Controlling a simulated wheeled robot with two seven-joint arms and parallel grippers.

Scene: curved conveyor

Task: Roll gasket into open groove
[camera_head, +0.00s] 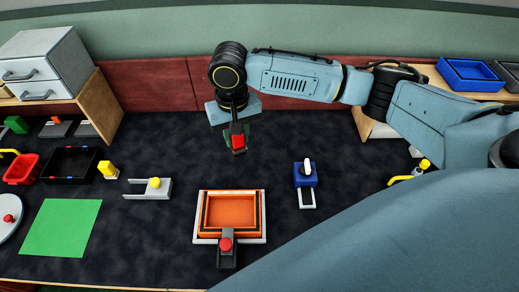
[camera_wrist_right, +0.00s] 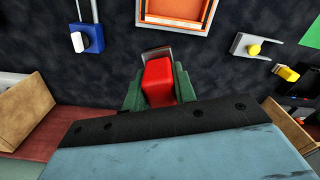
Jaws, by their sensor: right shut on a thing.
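My right gripper (camera_head: 238,139) hangs above the back middle of the table, beyond the orange frame. Its green jaws are shut on a red-handled tool (camera_wrist_right: 158,82) with a grey end, also seen in the head view (camera_head: 239,145). The orange square frame (camera_head: 205,212) lies on a white base plate (camera_head: 197,238), with a dark line around its inner part. I cannot tell the gasket from the groove in it. A dark clamp-like piece with a red knob (camera_head: 226,245) overlaps the frame's front edge. The tool is apart from the frame. My left gripper is not in view.
A blue block with a white lever (camera_head: 305,174) stands right of the frame. A grey fork-shaped piece with a yellow knob (camera_head: 152,187) lies to its left. A green mat (camera_head: 62,227), a black tray (camera_head: 70,165) and a red basket (camera_head: 22,169) are farther left.

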